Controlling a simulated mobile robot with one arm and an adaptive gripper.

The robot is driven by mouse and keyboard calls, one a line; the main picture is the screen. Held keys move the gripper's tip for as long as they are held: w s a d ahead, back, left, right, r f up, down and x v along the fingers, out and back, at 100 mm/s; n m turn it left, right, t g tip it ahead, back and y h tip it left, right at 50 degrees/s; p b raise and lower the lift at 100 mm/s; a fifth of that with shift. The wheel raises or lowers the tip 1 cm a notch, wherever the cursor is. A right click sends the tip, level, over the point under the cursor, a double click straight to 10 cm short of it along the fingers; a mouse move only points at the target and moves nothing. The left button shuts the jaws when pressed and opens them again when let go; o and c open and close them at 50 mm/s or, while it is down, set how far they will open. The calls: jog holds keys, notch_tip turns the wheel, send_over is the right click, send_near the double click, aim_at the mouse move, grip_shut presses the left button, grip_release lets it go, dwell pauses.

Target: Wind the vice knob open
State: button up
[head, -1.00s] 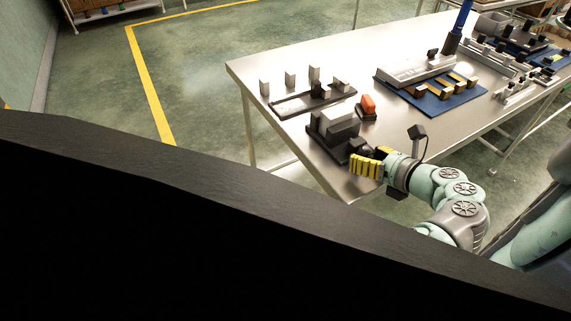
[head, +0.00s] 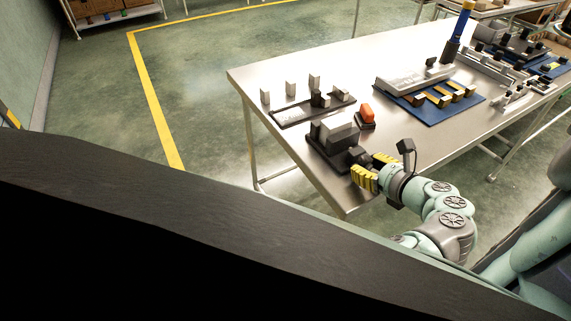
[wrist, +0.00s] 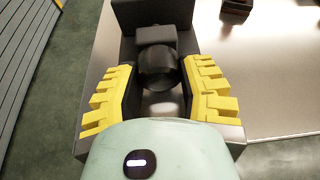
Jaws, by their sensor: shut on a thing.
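The dark grey vice (head: 335,138) stands at the near left corner of the steel table. Its round dark knob (wrist: 157,68) faces my gripper, and the vice body also shows behind it in the wrist view (wrist: 155,14). My gripper (head: 371,169) has yellow ribbed fingers and sits at the knob's end of the vice. In the wrist view one finger is on each side of the knob (wrist: 158,85), and the jaws are shut on it. The fingers hide part of the knob in the head view.
The steel table (head: 300,95) holds a dark rail with small upright blocks (head: 314,104) behind the vice. An orange-topped block (head: 367,113) stands close right of the vice. A blue mat with parts (head: 430,105) lies further right. The table's near edge is close to my gripper.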

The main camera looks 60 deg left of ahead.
jog(key=shift+n+t, duration=0.5)
jog(key=shift+n, duration=0.1)
jog(key=o, duration=1.2)
jog(key=v, duration=1.2)
